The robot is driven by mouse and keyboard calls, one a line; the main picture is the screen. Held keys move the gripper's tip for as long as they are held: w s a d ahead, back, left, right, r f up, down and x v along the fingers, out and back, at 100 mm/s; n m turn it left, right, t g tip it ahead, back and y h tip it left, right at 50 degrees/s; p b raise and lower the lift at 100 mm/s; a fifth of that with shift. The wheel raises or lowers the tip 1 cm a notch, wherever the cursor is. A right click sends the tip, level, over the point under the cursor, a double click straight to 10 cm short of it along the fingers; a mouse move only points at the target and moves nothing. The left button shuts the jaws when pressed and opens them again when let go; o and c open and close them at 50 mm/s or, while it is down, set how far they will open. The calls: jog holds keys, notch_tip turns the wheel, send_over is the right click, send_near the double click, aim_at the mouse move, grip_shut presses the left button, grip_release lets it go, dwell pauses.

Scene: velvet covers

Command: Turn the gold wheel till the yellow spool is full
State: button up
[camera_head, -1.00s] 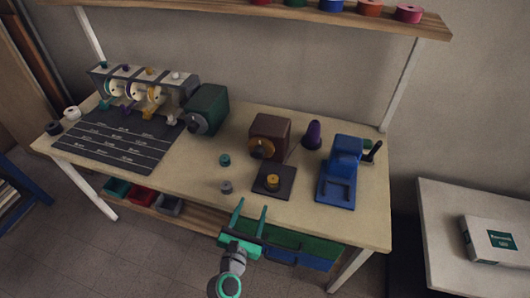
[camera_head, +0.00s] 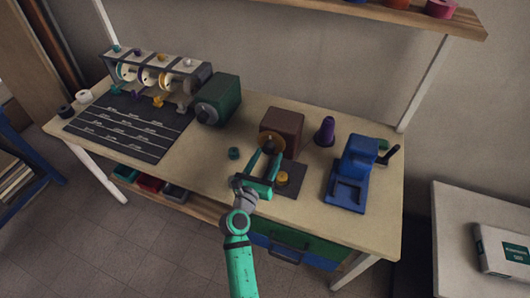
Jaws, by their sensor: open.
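The gold wheel (camera_head: 270,141) sits on the front face of a brown box (camera_head: 284,126) on the bench. The yellow spool (camera_head: 282,178) stands on a dark base plate (camera_head: 291,190) in front of that box; how full it is is too small to tell. My gripper (camera_head: 266,154) is open, its two green fingers pointing at the wheel's lower part, close in front of it. Whether they touch the wheel cannot be told. The gripper's body partly covers the plate's left side.
A small teal spool (camera_head: 234,153) stands just left of my fingers. A purple cone (camera_head: 325,130) and a blue device (camera_head: 352,172) with a black handle stand to the right. A green machine (camera_head: 218,98) and a dark marked mat (camera_head: 128,127) are to the left. The bench front is clear.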

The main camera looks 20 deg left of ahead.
aim_at(266, 152)
jog(key=shift+w, duration=0.65)
jog(key=shift+w+a, duration=0.65)
jog(key=shift+d, duration=0.1)
jog(key=c, duration=1.1)
jog(key=shift+o, duration=0.2)
jog(key=shift+a, duration=0.3)
jog(key=shift+w+d, duration=0.1)
jog(key=shift+d, duration=0.3)
jog(key=shift+a+m, duration=0.2)
jog(key=shift+m, duration=0.2)
jog(key=m, duration=0.7)
jog(key=shift+d, duration=0.2)
jog(key=m, duration=0.6)
jog(key=shift+a+f, duration=0.1)
jog(key=m, duration=0.4)
jog(key=shift+a+m, duration=0.2)
jog(key=shift+m, duration=0.2)
jog(key=m, duration=0.2)
jog(key=shift+d+m, duration=0.1)
jog(key=shift+m, duration=0.2)
jog(key=m, duration=0.5)
jog(key=shift+d, duration=0.15)
jog(key=m, duration=0.3)
jog(key=shift+s, duration=0.2)
jog(key=shift+w+m, duration=0.15)
jog(key=shift+m, duration=0.45)
